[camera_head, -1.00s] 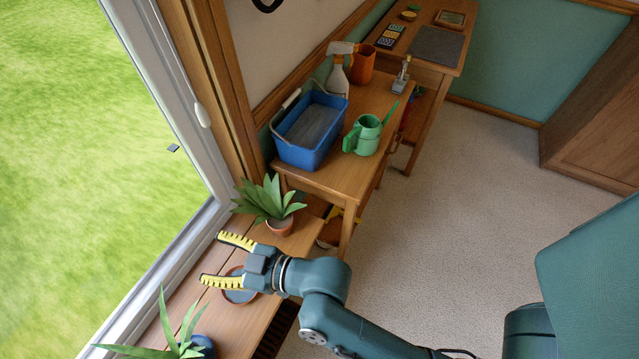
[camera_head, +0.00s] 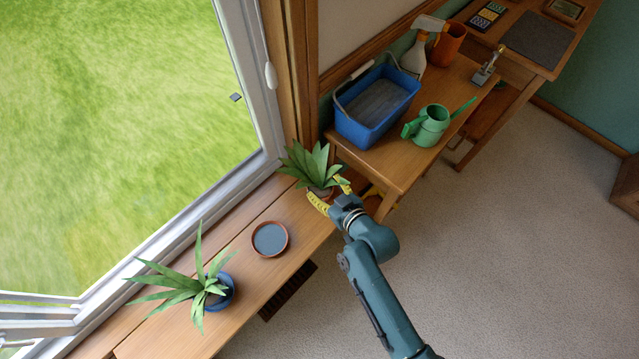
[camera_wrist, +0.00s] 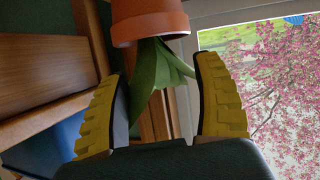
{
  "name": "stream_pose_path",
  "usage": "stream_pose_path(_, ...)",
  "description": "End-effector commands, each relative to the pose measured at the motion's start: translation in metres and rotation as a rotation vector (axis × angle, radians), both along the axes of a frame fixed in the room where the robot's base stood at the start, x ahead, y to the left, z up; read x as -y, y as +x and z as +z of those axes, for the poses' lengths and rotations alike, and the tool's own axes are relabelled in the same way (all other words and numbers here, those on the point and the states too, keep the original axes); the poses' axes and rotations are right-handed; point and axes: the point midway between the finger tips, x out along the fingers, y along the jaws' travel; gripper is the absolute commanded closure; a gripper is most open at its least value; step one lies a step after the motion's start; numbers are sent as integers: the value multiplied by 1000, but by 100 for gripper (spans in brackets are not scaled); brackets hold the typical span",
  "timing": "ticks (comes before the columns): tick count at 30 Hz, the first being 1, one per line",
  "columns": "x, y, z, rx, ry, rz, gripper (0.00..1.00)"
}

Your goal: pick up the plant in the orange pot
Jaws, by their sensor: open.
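The plant in the orange pot (camera_head: 308,164) stands at the far end of the wooden sill, near the window corner; its pot is mostly hidden behind my gripper in the head view. My gripper (camera_head: 330,192) is open, with its yellow fingers close to the pot on its near side. In the wrist view the orange pot (camera_wrist: 148,20) is at the top centre with green leaves below it, so the picture appears upside down. The pot lies beyond and between the two open fingers (camera_wrist: 168,105). I cannot tell whether either finger touches it.
An orange-rimmed saucer (camera_head: 288,240) and a plant in a blue pot (camera_head: 232,290) are on the sill. A wooden table (camera_head: 400,178) beside the plant holds a blue bucket (camera_head: 357,133), a green watering can (camera_head: 431,128) and a spray bottle (camera_head: 414,60). The window is at left.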

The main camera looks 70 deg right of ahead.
Motion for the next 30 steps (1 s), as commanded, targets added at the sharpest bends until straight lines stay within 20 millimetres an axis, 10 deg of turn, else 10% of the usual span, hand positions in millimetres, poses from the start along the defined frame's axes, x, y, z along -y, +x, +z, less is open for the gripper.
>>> stream_pose_path(15,27,33,-13,-1,-1,0,33)
stream_pose_path(25,27,33,-13,-1,-1,0,96)
stream_pose_path(30,28,33,-11,2,-4,0,100)
